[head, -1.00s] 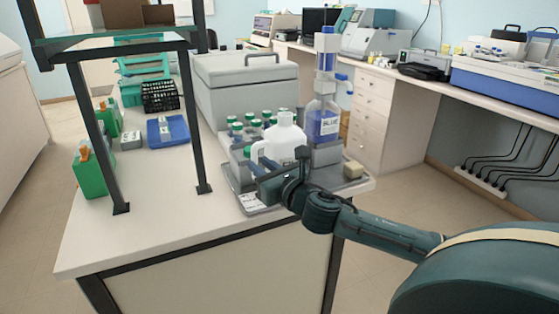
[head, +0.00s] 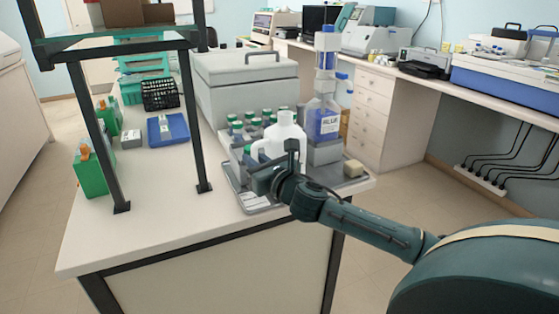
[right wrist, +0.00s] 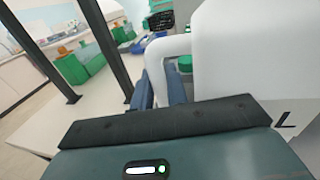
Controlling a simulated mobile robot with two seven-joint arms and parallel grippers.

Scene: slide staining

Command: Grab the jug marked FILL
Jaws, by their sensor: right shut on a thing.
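The white jug (head: 284,137) stands upright at the front of the grey tray (head: 240,198) on the bench. In the right wrist view its white body (right wrist: 245,60) fills the right side, with a dark letter L on it; the rest of its marking is out of sight. My right gripper (head: 262,172) is at the jug's handle side. In the right wrist view its two blue fingers (right wrist: 160,88) are shut on the jug's handle (right wrist: 166,46). I cannot tell whether the jug's base touches the tray. My left gripper is not in view.
A pale block (head: 353,168) lies at the tray's right. A black-legged shelf frame (head: 190,120) rises on the left. The front left benchtop (head: 160,225) is clear.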

